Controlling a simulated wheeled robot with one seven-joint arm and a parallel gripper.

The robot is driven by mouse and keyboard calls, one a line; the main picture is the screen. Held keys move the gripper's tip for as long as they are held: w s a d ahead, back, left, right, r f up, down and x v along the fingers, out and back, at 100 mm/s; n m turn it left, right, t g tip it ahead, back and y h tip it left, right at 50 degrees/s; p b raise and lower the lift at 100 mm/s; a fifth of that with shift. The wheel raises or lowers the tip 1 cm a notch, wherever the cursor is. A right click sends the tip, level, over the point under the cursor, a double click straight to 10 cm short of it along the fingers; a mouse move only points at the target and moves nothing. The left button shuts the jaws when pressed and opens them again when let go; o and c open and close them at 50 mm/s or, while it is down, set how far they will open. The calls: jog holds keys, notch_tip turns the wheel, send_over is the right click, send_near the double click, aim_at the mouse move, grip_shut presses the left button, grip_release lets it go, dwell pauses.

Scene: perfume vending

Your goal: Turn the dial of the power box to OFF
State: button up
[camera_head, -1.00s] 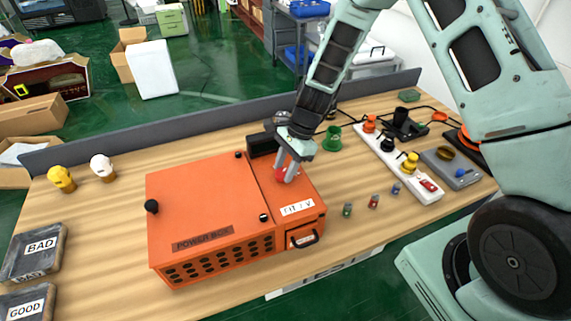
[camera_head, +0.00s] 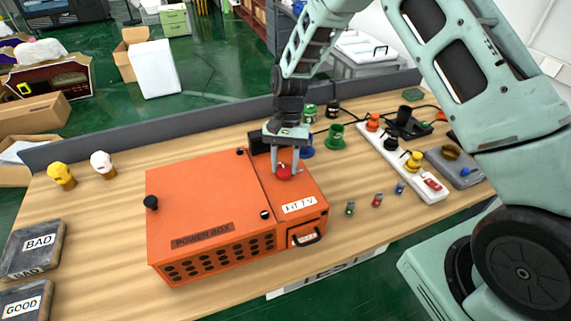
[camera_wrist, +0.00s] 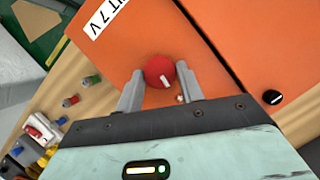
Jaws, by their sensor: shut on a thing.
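The orange power box (camera_head: 195,200) stands on the wooden table, left of centre in the head view. Its red dial (camera_head: 284,172) sits on the narrower right part of the top, behind the white label. In the wrist view the dial (camera_wrist: 160,71) is round with a white mark on it. My gripper (camera_head: 284,168) points down over the box, and its fingers (camera_wrist: 161,92) are closed around the dial, one on each side. Whether any OFF marking lies under the gripper cannot be seen.
Black knobs (camera_head: 151,202) stand up from the box lid. A white power strip (camera_head: 403,160) with coloured plugs lies to the right. Small coloured parts (camera_head: 350,208) stand between them. BAD (camera_head: 38,242) and GOOD trays are at far left. A grey panel (camera_head: 190,124) edges the table's back.

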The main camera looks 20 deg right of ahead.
jog(key=shift+w+n, duration=0.1)
jog(key=shift+n, duration=0.6)
jog(key=shift+h, duration=0.3)
jog(key=o, duration=1)
jog(key=b+v, duration=0.5)
jog(key=v, duration=1.2)
jog(key=shift+w+r, duration=0.15)
